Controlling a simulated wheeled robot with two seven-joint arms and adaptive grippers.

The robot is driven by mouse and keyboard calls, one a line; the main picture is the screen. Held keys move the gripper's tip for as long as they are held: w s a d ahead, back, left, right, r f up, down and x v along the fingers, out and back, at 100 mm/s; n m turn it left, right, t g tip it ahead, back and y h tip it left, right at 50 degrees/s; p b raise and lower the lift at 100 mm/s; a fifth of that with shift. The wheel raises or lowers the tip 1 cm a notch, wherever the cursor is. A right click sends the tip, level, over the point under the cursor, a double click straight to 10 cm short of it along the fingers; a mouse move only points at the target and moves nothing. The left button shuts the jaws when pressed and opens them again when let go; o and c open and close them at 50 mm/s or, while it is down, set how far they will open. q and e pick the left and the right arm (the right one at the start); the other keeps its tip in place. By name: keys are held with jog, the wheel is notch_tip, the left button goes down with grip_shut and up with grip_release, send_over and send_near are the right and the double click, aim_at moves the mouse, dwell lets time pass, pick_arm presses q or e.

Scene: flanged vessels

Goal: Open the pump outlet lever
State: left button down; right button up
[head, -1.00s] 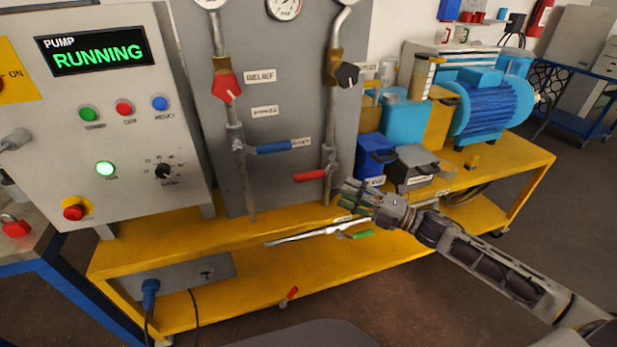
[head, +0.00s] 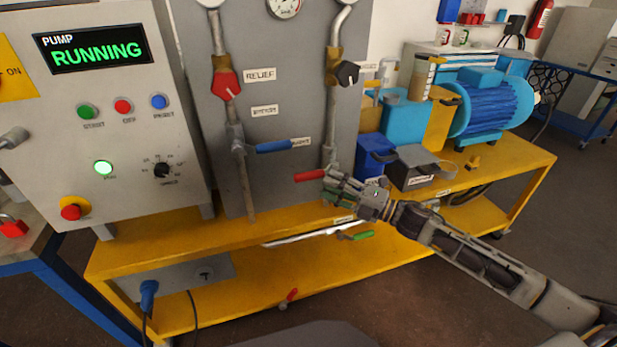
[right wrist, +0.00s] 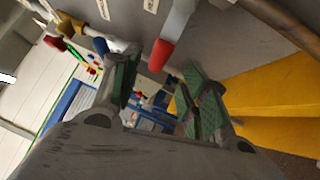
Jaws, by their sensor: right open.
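A red-handled lever (head: 309,176) sticks out to the left at the foot of the right-hand pipe on the grey panel. Its pivot end is partly hidden by my right gripper (head: 334,188), which is open with its fingertips close to the lever's right end. In the right wrist view a red handle end (right wrist: 161,55) on a grey stem shows ahead of the two green-padded fingers, around the gap between them; the gripper (right wrist: 156,84) holds nothing. I cannot read an outlet label on any lever. My left gripper is not in view.
A blue lever (head: 275,147) sits to the upper left, and a green lever (head: 360,236) is low below my gripper. Blue and grey boxes (head: 415,166) and a blue motor (head: 492,106) stand right on the yellow bench (head: 490,178). The pump display (head: 97,49) reads RUNNING.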

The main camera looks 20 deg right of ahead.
aim_at(308, 176)
jog(key=shift+x, duration=3.8)
jog(key=shift+c, duration=0.2)
grip_shut()
